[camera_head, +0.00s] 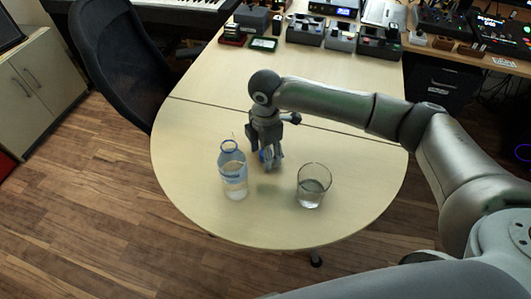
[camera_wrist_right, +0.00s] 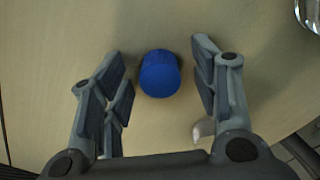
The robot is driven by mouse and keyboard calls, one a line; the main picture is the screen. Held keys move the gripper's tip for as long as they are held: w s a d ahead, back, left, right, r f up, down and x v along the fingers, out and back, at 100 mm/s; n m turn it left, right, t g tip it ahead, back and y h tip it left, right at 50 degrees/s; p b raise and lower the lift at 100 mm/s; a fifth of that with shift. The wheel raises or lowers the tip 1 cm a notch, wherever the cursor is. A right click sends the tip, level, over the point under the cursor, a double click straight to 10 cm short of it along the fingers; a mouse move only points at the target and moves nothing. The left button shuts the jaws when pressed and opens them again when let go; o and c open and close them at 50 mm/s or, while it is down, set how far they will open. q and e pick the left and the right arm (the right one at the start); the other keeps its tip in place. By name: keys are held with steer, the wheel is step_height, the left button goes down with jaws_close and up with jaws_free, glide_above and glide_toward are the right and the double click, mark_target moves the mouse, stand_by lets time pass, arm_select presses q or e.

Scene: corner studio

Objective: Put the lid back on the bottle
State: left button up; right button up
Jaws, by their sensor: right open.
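A clear bottle (camera_head: 233,174) stands upright on the light wood table, part filled, with an uncapped neck. A blue lid (camera_wrist_right: 159,75) lies on the table in the right wrist view; only a sliver of blue (camera_head: 262,156) shows in the head view, behind my fingers. My right gripper (camera_head: 270,162) points down over the lid, just right of the bottle. Its fingers are open, one on each side of the lid, with a gap to both sides in the wrist view. My left gripper is not in view.
A glass with some clear liquid (camera_head: 312,187) stands on the table (camera_head: 210,115) to the right of my gripper. Several devices crowd the far end. The table's rounded edge is close in front of the bottle. A black chair (camera_head: 118,70) is at the left.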

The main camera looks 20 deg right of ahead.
steer(key=shift+c, duration=0.5)
steer(key=c, duration=0.7)
step_height(320, 180, up, 10)
steer(key=shift+r, duration=0.1)
